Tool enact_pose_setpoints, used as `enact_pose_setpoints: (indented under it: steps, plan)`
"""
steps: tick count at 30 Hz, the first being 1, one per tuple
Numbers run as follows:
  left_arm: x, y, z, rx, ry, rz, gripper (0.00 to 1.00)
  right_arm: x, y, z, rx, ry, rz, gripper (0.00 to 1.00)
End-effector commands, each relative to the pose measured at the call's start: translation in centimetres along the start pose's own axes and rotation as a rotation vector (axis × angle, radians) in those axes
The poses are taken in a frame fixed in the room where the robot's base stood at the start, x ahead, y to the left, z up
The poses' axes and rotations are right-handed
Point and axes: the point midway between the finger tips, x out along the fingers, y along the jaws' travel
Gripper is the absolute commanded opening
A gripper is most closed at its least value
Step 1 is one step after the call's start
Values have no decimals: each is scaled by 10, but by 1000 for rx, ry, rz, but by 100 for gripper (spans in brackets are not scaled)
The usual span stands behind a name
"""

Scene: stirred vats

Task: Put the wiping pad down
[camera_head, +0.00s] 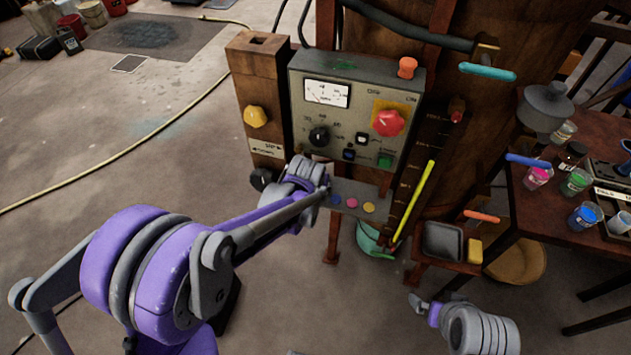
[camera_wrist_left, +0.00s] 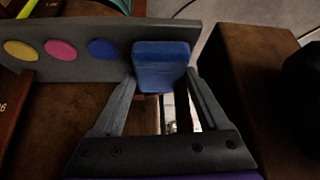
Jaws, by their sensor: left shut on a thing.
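In the left wrist view a blue block-shaped pad (camera_wrist_left: 161,62) sits between the fingertips of my left gripper (camera_wrist_left: 161,80), which is shut on it. The pad is in front of a grey strip (camera_wrist_left: 70,38) with yellow, pink and blue dots; I cannot tell whether it touches the strip. In the head view my left arm reaches to the left end of this strip, below the control panel, and its wrist hides the fingers and pad. My right gripper (camera_head: 418,303) is low at the right, apart from everything; its fingers are too small to read.
The control panel (camera_head: 345,115) and a wooden post (camera_head: 259,85) stand close to my left wrist. A dark tray (camera_head: 443,242) and a yellow block (camera_head: 475,251) are on a low shelf. A table (camera_head: 545,210) at right holds several cups. The floor at left is mostly clear.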

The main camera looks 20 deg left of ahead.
Motion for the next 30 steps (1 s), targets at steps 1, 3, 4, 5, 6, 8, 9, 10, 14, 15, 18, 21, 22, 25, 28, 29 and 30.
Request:
enact_pose_setpoints:
  steps: [1,3,4,5,6,8,9,10,14,15,18,21,22,25,28,29,30]
  plan:
    - [2,0,1,0,0,0,16,2,0,1,0,-1,0,100]
    - [3,0,2,0,0,0,79,3,0,2,0,-2,0,100]
    - [3,0,2,0,0,0,84,2,0,2,0,-1,0,100]
    - [2,0,2,0,0,0,90,2,0,2,0,-1,0,100]
    - [2,0,2,0,0,0,97,2,0,2,0,-1,0,100]
    - [2,0,2,0,0,0,100,2,0,2,0,-1,0,100]
    - [2,0,2,0,0,0,100,2,0,2,0,-1,0,100]
    - [2,0,2,0,0,0,100,2,0,2,0,-1,0,100]
    - [2,0,1,0,0,0,100,2,0,1,0,-1,0,100]
    - [0,0,0,0,0,0,100,0,0,0,0,0,0,100]
    - [-8,0,-1,1,0,0,100,-1,0,-1,0,1,0,100]
    - [-23,0,-1,1,0,0,100,-2,0,-2,0,2,0,100]
    - [-29,0,0,1,0,0,100,-3,0,-2,0,2,0,100]
    - [-51,0,-1,2,0,0,100,-5,0,-4,0,3,0,100]
    - [-72,0,-1,2,0,0,100,-7,0,-6,0,4,0,100]
    - [-78,0,-1,2,0,0,100,-8,0,-7,0,5,0,100]
    - [-85,0,-1,1,0,0,100,-9,0,-8,0,5,0,100]
